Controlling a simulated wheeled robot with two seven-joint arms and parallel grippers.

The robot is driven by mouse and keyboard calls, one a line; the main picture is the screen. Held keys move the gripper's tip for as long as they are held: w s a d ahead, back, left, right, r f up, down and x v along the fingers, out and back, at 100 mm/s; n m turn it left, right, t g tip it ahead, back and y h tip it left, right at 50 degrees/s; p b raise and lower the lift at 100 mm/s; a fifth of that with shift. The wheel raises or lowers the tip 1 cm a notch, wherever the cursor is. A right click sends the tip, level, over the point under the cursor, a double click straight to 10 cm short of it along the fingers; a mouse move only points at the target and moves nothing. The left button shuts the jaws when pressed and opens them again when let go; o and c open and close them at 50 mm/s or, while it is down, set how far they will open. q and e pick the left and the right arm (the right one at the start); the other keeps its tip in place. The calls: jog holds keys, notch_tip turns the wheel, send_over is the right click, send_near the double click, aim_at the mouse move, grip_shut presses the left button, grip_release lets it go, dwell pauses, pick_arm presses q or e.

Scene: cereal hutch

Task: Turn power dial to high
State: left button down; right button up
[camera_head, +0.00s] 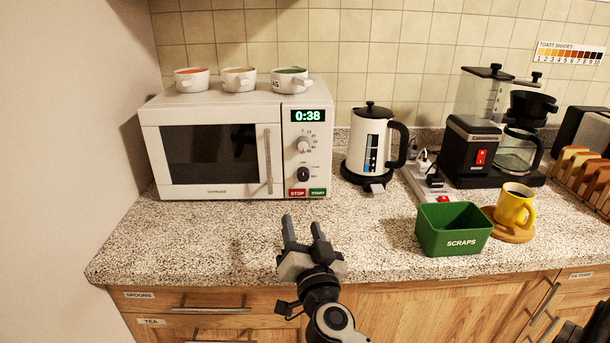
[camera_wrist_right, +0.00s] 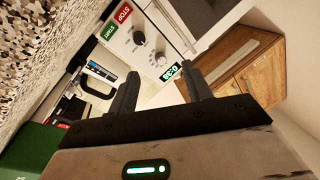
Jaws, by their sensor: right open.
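The white microwave (camera_head: 216,190) stands on the counter at the left, its door shut and its display reading 0:38. Its right-hand panel has a pale upper dial (camera_head: 303,145) ringed by numbers and a dark lower dial (camera_head: 303,174); their labels are too small to read. In the right wrist view the lower dial (camera_wrist_right: 139,38) and the upper dial (camera_wrist_right: 160,58) show beyond the fingers. My right gripper (camera_head: 302,222) is open and empty, in front of the panel and apart from it; its fingers also show in the wrist view (camera_wrist_right: 162,76). My left gripper is out of view.
Red STOP and green START buttons (camera_head: 318,192) sit below the dials. A kettle (camera_head: 369,145) stands right of the microwave. Bowls (camera_head: 238,79) stand on top. A green scraps bin (camera_head: 453,230) and yellow mug (camera_head: 514,207) are at the right. The counter before the microwave is clear.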

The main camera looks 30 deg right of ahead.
aim_at(304, 178)
jog(key=shift+w+d+r+m+g+h, duration=0.1)
jog(key=shift+w+d+m+g+h, duration=0.3)
jog(key=shift+d+m+g, duration=0.2)
jog(key=shift+w+d+r+m+g+h, duration=0.1)
jog(key=shift+w+d+m+g+h, duration=0.15)
jog(key=shift+d+m+g+h, duration=0.3)
jog(key=shift+w+d+f, duration=0.2)
jog(key=shift+w+d, duration=0.2)
jog(key=shift+d, duration=0.05)
jog(key=x, duration=1.5)
jog(key=shift+w+f, duration=0.15)
jog(key=c, duration=1)
